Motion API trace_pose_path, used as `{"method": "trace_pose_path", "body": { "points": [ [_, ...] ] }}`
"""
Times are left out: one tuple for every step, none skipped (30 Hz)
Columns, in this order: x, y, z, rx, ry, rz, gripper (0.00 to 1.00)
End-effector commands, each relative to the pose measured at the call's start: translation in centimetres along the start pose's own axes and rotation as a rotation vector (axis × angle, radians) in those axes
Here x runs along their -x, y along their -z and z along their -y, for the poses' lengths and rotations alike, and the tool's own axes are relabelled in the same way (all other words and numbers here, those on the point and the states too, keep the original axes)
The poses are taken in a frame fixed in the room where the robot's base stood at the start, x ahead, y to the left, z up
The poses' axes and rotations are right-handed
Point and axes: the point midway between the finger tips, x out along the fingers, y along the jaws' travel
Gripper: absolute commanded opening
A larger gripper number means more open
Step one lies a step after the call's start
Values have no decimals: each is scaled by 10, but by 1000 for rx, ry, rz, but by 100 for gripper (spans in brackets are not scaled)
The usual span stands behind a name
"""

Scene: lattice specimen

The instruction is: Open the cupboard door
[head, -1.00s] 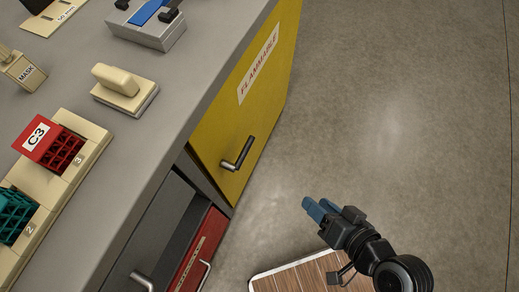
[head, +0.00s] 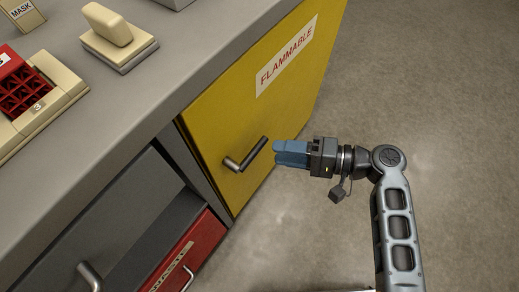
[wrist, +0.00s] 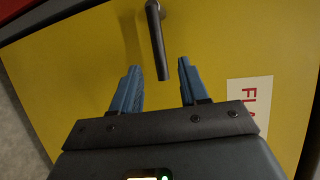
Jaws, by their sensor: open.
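The yellow cupboard door (head: 215,110) with a FLAMMABLE label is shut under the grey worktop. Its dark bar handle (head: 247,155) stands out near the door's lower left in the head view. My gripper (head: 277,152) is open, just right of the handle, with blue fingers pointing at it. In the wrist view the handle (wrist: 157,40) lies ahead, its free end near the gap between the two fingertips (wrist: 160,75). The fingers do not grip it.
Left of the door are a grey drawer front (head: 110,215) and a red drawer (head: 185,255), each with a metal handle. The worktop (head: 150,85) holds a cream block on a base (head: 115,35) and a red rack (head: 28,90). Open floor (head: 430,100) lies to the right.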

Motion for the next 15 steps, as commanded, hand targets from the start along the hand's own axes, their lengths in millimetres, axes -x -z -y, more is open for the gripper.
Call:
{"method": "trace_pose_path", "body": {
  "points": [
    [-7, -1, -1, 0, -1, 3, 44],
    [-11, -1, -1, 0, -1, 2, 44],
    [-18, -1, -1, 0, -2, 3, 44],
    [-22, -1, -1, 0, -2, 2, 44],
    [-27, -1, -1, 0, -2, 2, 44],
    [-34, -1, -2, -1, -2, 2, 44],
    [-38, -1, -2, -1, -2, 2, 44],
    [-43, -1, -2, -1, -3, 2, 44],
    [-48, -1, -2, -1, -3, 1, 44],
    [-52, -1, -2, -1, -3, 2, 44],
    [-55, -1, -2, -1, -3, 1, 44],
    [-59, 0, -1, -1, -3, -1, 44],
    [-62, 0, -1, -1, -3, -1, 44],
    [-64, 0, -1, -1, -3, -1, 44],
    [-66, -1, -1, -1, -3, -1, 44]
  ]
}}
